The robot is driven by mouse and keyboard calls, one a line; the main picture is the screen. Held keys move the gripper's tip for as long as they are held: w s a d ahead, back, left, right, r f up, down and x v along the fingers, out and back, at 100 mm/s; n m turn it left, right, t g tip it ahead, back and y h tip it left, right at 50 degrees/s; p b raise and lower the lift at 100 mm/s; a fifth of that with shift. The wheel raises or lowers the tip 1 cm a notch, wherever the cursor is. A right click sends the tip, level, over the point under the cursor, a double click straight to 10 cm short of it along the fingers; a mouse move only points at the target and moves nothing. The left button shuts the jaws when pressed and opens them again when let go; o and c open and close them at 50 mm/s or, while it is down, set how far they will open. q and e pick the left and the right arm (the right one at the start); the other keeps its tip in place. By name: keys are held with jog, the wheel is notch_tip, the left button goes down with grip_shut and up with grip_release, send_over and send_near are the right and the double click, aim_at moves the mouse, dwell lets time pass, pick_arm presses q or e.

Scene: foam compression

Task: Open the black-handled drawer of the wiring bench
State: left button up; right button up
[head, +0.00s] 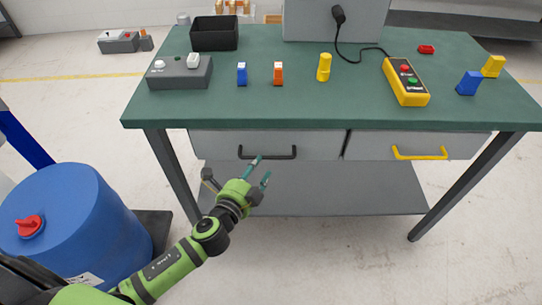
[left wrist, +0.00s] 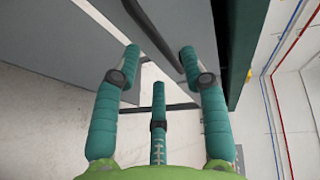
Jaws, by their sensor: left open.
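The wiring bench (head: 300,122) has two grey drawers under its green top. The left drawer (head: 215,143) has a black handle (head: 267,156), and its front looks level with the other drawer's, so it appears shut. My left gripper (head: 260,172) has green-teal fingers spread open, just below and in front of the black handle, with nothing in them. In the left wrist view the open fingers (left wrist: 158,62) reach toward grey panels under the bench. My right gripper is in neither view.
The right drawer has a yellow handle (head: 419,154). A blue barrel (head: 75,215) stands at the left beside my arm. Dark bench legs (head: 172,175) flank a grey lower shelf (head: 330,190). The floor in front is clear. On top are a black bin (head: 214,36) and a yellow control box (head: 405,84).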

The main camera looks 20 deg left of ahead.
pick_arm(q)
jog(key=x, duration=0.5)
jog(key=shift+w, duration=0.3)
grip_shut()
